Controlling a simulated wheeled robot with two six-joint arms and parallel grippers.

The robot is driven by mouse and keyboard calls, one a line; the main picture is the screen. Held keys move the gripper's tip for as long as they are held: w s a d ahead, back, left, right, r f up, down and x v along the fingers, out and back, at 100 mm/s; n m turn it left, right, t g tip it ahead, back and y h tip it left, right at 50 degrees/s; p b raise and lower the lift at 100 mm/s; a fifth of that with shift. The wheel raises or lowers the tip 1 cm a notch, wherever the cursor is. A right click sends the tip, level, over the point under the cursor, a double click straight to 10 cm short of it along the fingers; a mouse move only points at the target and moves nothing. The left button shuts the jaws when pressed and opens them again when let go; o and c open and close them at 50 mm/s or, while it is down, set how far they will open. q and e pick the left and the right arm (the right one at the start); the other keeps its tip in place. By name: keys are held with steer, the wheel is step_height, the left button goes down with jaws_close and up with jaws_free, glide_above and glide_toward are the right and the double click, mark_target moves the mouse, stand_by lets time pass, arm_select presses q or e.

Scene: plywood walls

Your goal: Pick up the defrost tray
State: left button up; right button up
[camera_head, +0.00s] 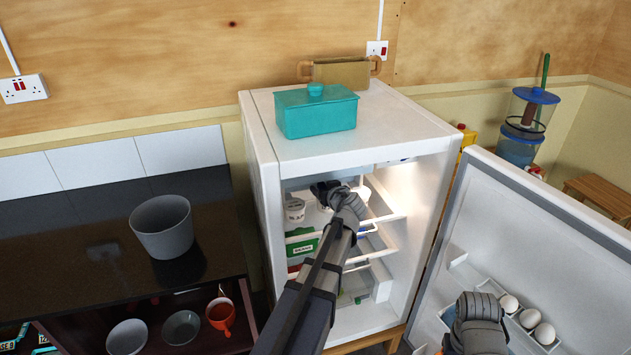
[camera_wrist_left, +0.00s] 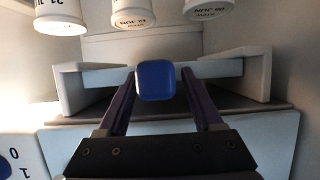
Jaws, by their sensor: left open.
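The defrost tray (camera_wrist_left: 222,68) appears in the left wrist view as a pale blue, shallow panel between two white side brackets. A rounded dark-blue tab (camera_wrist_left: 156,80) is at the middle of its front. My left gripper (camera_head: 322,190) reaches into the upper part of the open fridge. In the wrist view its two fingers stand apart, one on each side of the blue tab; I cannot tell whether they touch it. In the head view, I cannot make out the tray behind the arm. My right gripper (camera_head: 477,309) is low in front of the fridge door; its fingers are unclear.
White tubs (camera_wrist_left: 133,13) sit close to the tray, upside down in the wrist view. The fridge door (camera_head: 540,240) stands open on the right, with eggs (camera_head: 530,318) in its rack. A teal box (camera_head: 316,112) rests on the fridge (camera_head: 390,125). A dark counter (camera_head: 90,225) is left.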

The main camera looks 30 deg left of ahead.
arm_select(q)
jaws_close()
stand_by(0.4)
steer(key=shift+r, duration=0.1)
